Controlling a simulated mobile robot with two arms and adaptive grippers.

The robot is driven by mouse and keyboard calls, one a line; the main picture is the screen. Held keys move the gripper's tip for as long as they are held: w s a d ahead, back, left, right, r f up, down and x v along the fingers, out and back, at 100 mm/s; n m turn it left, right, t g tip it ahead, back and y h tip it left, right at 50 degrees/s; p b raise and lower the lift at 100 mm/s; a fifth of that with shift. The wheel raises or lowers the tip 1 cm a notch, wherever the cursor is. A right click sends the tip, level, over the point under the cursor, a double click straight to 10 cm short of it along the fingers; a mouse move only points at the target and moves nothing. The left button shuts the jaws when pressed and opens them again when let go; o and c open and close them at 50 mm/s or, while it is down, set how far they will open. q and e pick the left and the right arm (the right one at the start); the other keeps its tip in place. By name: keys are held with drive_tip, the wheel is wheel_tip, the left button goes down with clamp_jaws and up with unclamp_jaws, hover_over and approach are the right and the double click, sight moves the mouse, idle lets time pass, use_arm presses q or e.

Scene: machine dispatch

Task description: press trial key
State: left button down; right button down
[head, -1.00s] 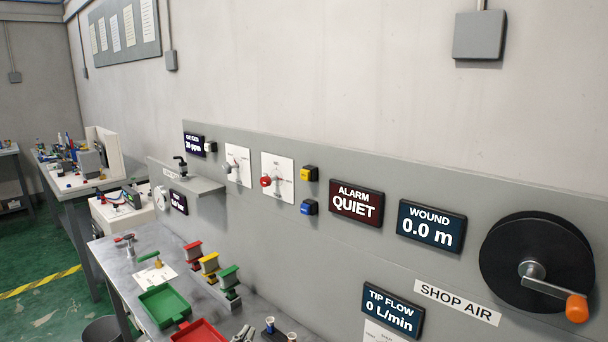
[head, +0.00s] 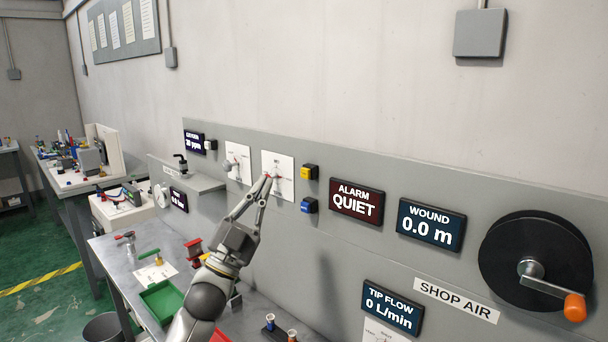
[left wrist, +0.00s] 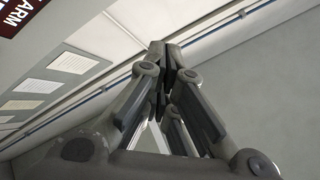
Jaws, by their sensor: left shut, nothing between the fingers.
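A yellow push button (head: 309,172) and a blue push button (head: 308,205) sit one above the other on the grey wall panel. No label on either can be read, so I cannot tell which is the trial key. My left gripper (head: 267,178) is shut and empty, its fingertips over the white dial plate (head: 284,168) left of the buttons. The fingertips mostly cover the plate's red knob; I cannot tell whether they touch it. The left wrist view shows the shut fingers (left wrist: 160,58). My right gripper is not in view.
Right of the buttons are the alarm display (head: 356,202) reading QUIET, the wound display (head: 431,226) reading 0.0 m, and a black reel (head: 535,250) with an orange crank handle. Below, a bench holds a green tray (head: 165,305). A small shelf (head: 192,181) juts out at left.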

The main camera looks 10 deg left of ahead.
sight(306, 173)
use_arm(q)
drive_tip(key=shift+w+f, duration=0.1)
drive_tip(key=shift+w, duration=0.05)
drive_tip(key=w+d+b, duration=0.3)
drive_tip(key=w+d, duration=0.2)
drive_tip(key=w, duration=0.2)
drive_tip(key=shift+b, duration=0.4)
drive_tip(key=shift+a, duration=0.1)
idle(1.1)
drive_tip(key=shift+w, duration=0.15)
drive_tip(key=shift+w+d+b, duration=0.25)
drive_tip(key=shift+w+b, duration=0.05)
